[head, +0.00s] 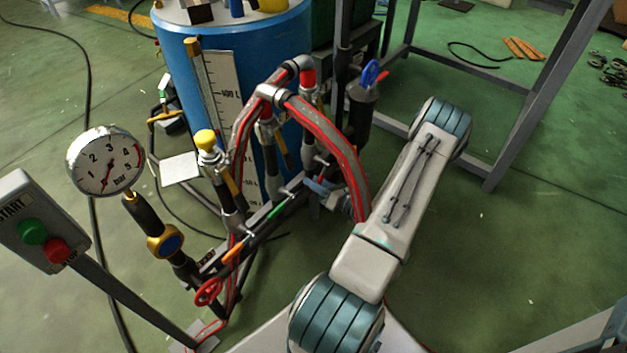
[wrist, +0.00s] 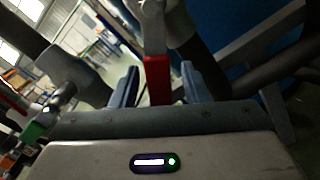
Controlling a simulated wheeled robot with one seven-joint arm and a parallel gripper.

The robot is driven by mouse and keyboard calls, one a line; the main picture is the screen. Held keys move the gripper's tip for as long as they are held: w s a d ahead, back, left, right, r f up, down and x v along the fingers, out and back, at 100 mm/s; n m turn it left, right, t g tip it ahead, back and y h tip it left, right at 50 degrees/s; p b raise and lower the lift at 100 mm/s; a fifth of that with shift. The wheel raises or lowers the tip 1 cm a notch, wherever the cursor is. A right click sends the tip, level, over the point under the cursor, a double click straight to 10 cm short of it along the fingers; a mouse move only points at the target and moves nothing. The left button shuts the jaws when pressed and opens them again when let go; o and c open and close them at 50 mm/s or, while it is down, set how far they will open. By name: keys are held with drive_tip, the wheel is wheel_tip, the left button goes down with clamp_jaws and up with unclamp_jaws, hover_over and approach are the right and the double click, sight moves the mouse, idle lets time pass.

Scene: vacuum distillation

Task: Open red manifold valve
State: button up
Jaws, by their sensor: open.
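The red valve handle (wrist: 157,82) stands upright in the wrist view, between the two blue-grey fingers of my gripper (wrist: 159,70). The fingers are open, with a narrow gap visible on each side of the handle. The handle's lower end is hidden behind the gripper body, and its top joins a grey metal fitting (wrist: 153,30). In the head view my gripper (head: 322,188) is at the right end of the pipe manifold, partly behind my arm. I cannot make out this red handle there.
The green valve handle (head: 277,211) and orange valve handle (head: 234,252) sit along the manifold to the left, with a red round handwheel (head: 208,292) below. Red-striped hoses (head: 335,135) arch close above my gripper. A blue tank (head: 180,50) stands behind.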

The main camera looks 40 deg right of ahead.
drive_tip(key=p+v, duration=0.2)
drive_tip(key=v, duration=1)
drive_tip(key=shift+s, duration=0.3)
drive_tip(key=shift+c, duration=0.3)
